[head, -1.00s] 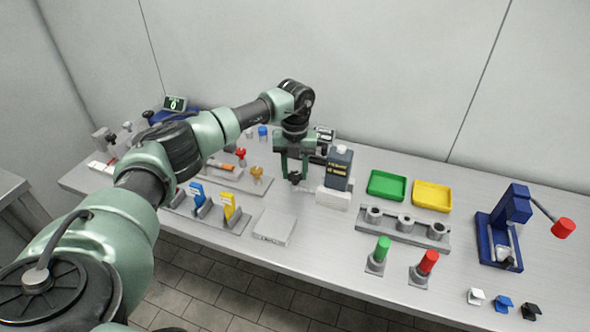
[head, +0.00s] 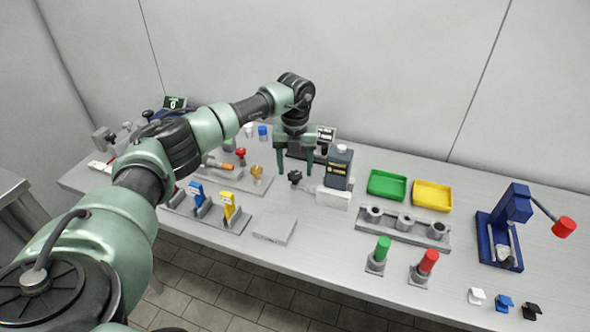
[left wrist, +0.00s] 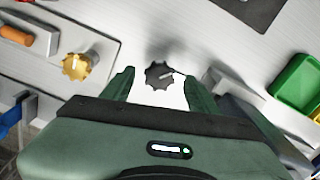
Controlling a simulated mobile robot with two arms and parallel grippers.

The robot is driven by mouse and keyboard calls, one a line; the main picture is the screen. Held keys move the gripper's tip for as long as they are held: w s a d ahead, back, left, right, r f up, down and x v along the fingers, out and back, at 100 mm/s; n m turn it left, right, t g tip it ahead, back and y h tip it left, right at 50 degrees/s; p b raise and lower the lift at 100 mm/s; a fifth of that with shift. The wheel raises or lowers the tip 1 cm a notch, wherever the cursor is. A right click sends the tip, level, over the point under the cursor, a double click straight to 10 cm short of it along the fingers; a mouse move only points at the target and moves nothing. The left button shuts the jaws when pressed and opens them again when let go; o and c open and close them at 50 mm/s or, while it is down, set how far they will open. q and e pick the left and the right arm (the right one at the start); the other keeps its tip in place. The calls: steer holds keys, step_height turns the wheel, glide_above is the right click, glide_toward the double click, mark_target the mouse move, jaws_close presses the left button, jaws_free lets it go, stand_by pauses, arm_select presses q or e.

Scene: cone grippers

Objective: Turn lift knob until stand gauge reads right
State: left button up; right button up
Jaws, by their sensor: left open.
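A dark lobed knob (head: 295,177) lies low in front of a grey device with a small screen (head: 326,134), probably the stand and its gauge. The screen is too small to read, and my left gripper partly hides the device. My left gripper (head: 295,171) is open and empty, with its fingers pointing down just above and behind the knob. My right gripper is not in view.
A dark blue-grey bottle (head: 338,168) on a white block stands close right of the gripper. A gold knob (head: 256,171) and a red knob (head: 241,154) are to the left. A flat grey plate (head: 274,226) lies in front. Green (head: 387,184) and yellow trays (head: 432,195) are farther right.

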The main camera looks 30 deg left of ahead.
mark_target(295, 174)
arm_select(q)
step_height(295, 174, up, 7)
steer(key=shift+f+b, duration=0.15)
steer(key=shift+b, duration=0.35)
